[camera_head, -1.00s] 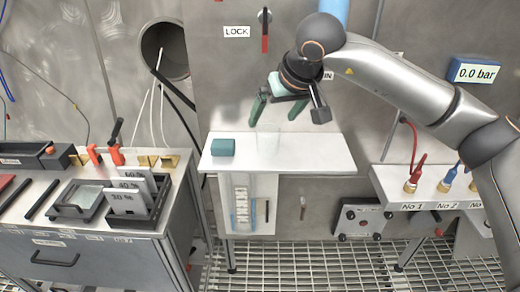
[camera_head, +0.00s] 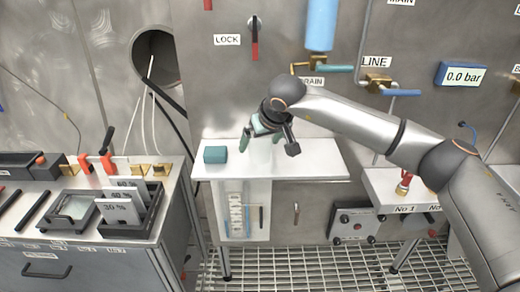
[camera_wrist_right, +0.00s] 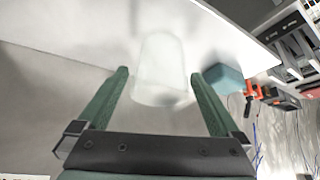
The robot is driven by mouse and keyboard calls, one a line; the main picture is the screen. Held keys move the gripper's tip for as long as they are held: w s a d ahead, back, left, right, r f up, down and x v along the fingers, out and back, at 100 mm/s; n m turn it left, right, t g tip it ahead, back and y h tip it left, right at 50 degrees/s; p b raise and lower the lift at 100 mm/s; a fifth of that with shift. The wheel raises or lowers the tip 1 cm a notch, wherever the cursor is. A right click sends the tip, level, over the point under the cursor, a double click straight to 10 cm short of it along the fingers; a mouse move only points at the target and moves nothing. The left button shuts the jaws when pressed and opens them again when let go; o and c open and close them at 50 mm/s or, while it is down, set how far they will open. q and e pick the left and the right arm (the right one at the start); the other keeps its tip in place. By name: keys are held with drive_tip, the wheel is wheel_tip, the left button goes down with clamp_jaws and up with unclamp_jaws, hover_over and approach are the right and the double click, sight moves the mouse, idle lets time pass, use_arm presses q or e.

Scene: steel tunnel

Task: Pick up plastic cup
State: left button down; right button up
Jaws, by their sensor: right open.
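The plastic cup is clear and whitish. In the right wrist view the cup (camera_wrist_right: 162,65) lies ahead of the gap between my fingertips, its near end reaching down into that gap. In the head view the cup (camera_head: 259,157) is faint, on the white shelf, partly covered by my gripper. My right gripper (camera_head: 261,146) has green fingers and is open around or just above the cup; I cannot tell the exact depth. In the wrist view the open right gripper (camera_wrist_right: 158,73) shows no visible contact with the cup. My left gripper is not in view.
A teal block (camera_head: 215,155) sits on the shelf left of the cup; it also shows in the wrist view (camera_wrist_right: 223,78), close to one finger. The white shelf (camera_head: 315,160) is clear to the right. A tool bench (camera_head: 85,238) stands at the left.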

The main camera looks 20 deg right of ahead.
drive_tip(key=shift+w+f, duration=0.15)
drive_tip(key=shift+f, duration=0.05)
drive_tip(key=c, duration=1.3)
drive_tip(key=shift+r, duration=0.1)
